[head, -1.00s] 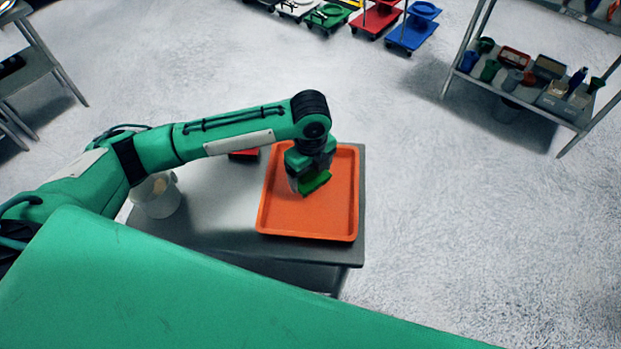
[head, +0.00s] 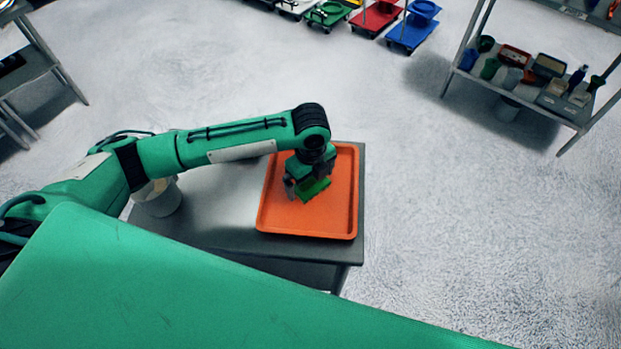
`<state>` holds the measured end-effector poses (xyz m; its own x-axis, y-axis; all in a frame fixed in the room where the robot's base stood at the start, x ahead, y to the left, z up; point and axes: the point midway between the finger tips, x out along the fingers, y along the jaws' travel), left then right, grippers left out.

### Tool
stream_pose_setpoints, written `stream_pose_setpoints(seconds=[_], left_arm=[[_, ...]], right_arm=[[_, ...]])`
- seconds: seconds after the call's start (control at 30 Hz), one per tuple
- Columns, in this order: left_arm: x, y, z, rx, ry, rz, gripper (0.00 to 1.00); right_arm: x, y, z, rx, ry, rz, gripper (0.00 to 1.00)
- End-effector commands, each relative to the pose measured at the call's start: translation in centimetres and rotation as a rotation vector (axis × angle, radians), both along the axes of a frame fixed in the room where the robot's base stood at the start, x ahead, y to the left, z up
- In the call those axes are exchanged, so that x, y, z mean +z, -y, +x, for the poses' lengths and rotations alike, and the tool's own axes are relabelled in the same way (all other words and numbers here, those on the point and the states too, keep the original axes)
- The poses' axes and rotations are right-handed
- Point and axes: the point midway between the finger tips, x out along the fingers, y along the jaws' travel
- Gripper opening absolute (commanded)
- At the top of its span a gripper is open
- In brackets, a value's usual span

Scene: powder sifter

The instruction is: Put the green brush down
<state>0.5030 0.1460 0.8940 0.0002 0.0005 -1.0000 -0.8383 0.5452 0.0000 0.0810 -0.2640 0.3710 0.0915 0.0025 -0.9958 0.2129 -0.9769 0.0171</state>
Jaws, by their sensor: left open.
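The green brush (head: 316,190) is in the orange tray (head: 338,222), near the tray's middle, directly under my left gripper (head: 305,187). The left gripper points down and is open around or just above the brush. I cannot tell whether its fingers still touch the brush. The gripper and wrist hide part of the brush and the tray's upper left area. My right gripper is not in view.
The tray lies on a grey table (head: 225,222). A white container (head: 158,198) stands at the table's left, partly behind my left arm. A shelf (head: 520,92) with several items is at the upper right. Coloured trolleys (head: 412,32) stand at the top. The floor to the right is clear.

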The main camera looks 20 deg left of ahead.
Motion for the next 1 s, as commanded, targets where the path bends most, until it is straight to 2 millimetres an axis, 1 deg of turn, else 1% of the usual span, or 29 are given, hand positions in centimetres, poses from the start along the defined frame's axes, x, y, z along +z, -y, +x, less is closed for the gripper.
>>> stream_pose_setpoints(seconds=[0.17,0.4,0.53,0.6,0.73,1.0], left_arm=[[2.6,0.0,0.1,-0.001,0.006,-0.002,1.0],[7.9,0.0,0.1,-0.001,0.005,-0.001,1.0],[10.1,0.1,0.1,-0.001,0.005,-0.002,1.0],[10.9,0.0,0.1,0.0,0.002,0.0,1.0],[11.7,0.0,0.1,0.0,0.0,-0.001,1.0],[11.9,0.0,0.0,0.001,-0.001,-0.001,1.0]], right_arm=[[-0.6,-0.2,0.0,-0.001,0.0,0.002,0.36],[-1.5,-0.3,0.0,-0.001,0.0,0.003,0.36],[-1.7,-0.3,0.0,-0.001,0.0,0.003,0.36],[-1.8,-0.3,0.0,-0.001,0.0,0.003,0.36],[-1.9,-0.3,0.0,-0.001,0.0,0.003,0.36],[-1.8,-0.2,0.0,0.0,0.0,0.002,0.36]])
